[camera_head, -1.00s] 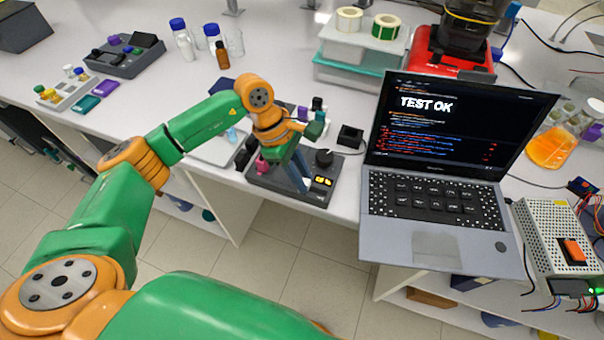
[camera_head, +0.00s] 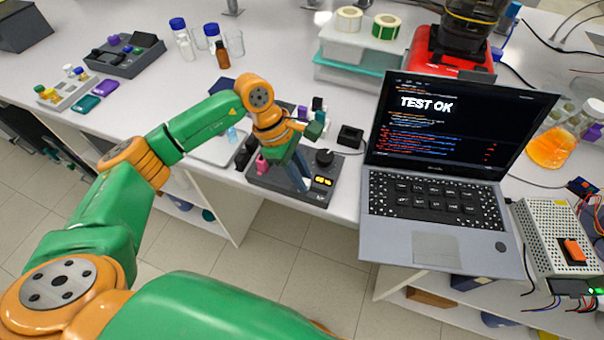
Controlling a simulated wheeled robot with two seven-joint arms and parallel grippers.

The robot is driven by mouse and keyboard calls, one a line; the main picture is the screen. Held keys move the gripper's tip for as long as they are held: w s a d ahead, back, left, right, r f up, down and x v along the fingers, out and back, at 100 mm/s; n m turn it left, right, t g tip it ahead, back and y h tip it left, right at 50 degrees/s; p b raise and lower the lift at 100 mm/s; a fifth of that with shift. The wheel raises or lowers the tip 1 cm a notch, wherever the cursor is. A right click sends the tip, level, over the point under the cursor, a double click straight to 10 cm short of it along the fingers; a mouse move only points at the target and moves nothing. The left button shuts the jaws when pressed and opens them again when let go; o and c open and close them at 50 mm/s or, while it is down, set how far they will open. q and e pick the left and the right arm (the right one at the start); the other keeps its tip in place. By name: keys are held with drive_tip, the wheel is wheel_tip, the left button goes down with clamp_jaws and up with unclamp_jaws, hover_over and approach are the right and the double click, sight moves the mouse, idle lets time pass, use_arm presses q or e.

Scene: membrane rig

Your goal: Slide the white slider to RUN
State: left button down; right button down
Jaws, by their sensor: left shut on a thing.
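The membrane rig is a dark grey panel box (camera_head: 317,197) near the front edge of the bench, with a black knob (camera_head: 324,157) and a small lit yellow display (camera_head: 322,181). My left gripper (camera_head: 302,184) comes down over the middle of the rig, its fingers pointing at the panel. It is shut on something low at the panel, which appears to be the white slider. The slider itself and its RUN mark are hidden behind the gripper and wrist. My right gripper is not in view.
An open laptop (camera_head: 433,217) reading TEST OK stands right of the rig. A small black box (camera_head: 350,136) sits behind the rig. Left are a pale tray (camera_head: 213,152), bottles (camera_head: 222,55) and another grey device (camera_head: 125,55). The bench edge is close in front.

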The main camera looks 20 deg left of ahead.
sight(327, 193)
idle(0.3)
use_arm(q)
drive_tip(key=d+b, duration=0.1)
drive_tip(key=d, duration=0.2)
drive_tip(key=shift+d, duration=0.45)
drive_tip(key=c, duration=0.9)
unclamp_jaws()
drive_tip(key=shift+c, duration=0.2)
drive_tip(key=shift+o, duration=1.1)
drive_tip(key=shift+d, duration=0.2)
